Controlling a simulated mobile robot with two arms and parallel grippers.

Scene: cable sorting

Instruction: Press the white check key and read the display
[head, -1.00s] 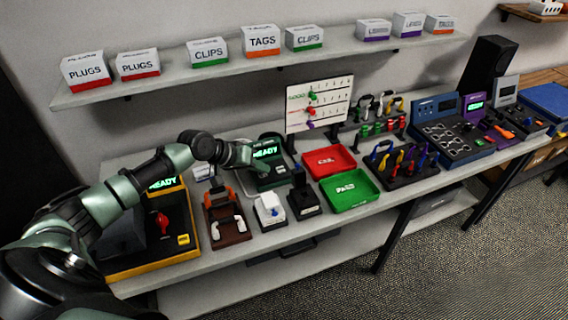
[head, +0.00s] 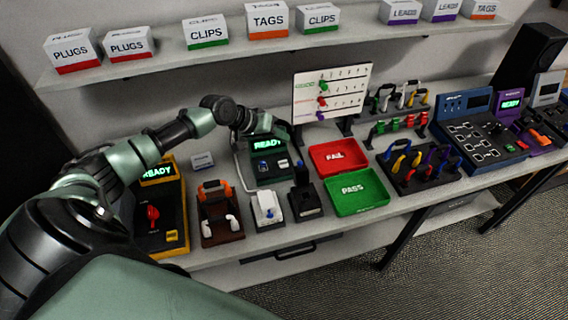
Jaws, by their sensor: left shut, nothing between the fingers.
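The dark green check device (head: 285,176) stands at the back of the bench. Its display (head: 267,143) glows green and reads READY. A white key (head: 283,163) sits on its face below the display, beside a small blue part (head: 263,167). My left gripper (head: 252,124) is shut and empty at the display's upper left, apart from the white key. The fingertips are small and dark here, so their exact distance to the device is unclear. My right gripper is not in view.
A red FAIL tray (head: 352,168) and green PASS tray (head: 378,201) lie to the right. An orange-handled fixture (head: 220,232) and a white fixture (head: 267,222) stand in front. A yellow-edged READY box (head: 174,246) is at left. A shelf (head: 222,54) hangs above.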

